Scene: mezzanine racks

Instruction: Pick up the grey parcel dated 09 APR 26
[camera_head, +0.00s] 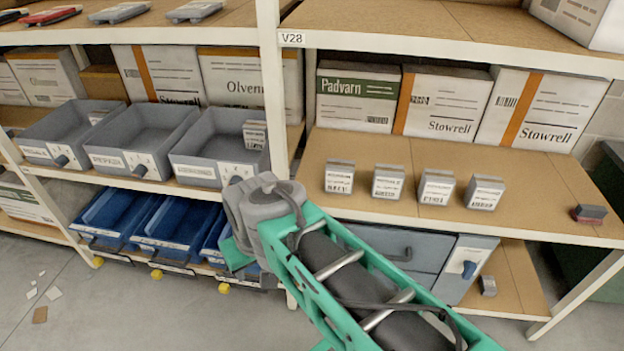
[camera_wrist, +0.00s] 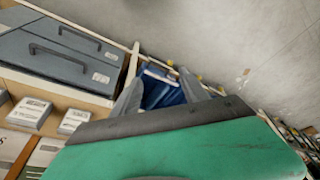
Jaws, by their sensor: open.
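Several small grey parcels with white labels stand in a row on the middle right shelf in the head view: one at the left (camera_head: 339,176), two in the middle (camera_head: 387,181) (camera_head: 436,187), one at the right (camera_head: 484,192). Their dates are too small to read. Another grey parcel (camera_head: 254,134) with a white label sits in the right grey bin. In the wrist view, two grey parcels (camera_wrist: 29,112) (camera_wrist: 74,121) show at the left, apart from my gripper (camera_wrist: 160,88). Its jaws are open and empty, with a blue bin seen beyond them.
The parcels' shelf (camera_head: 540,205) is clear in front. A dark red-and-grey block (camera_head: 588,213) lies at its right end. Large white cartons (camera_head: 440,102) stand behind. Grey bins (camera_head: 140,140), blue bins (camera_head: 172,228) and an upright post (camera_head: 273,90) are to the left. A grey case (camera_head: 463,268) is below.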

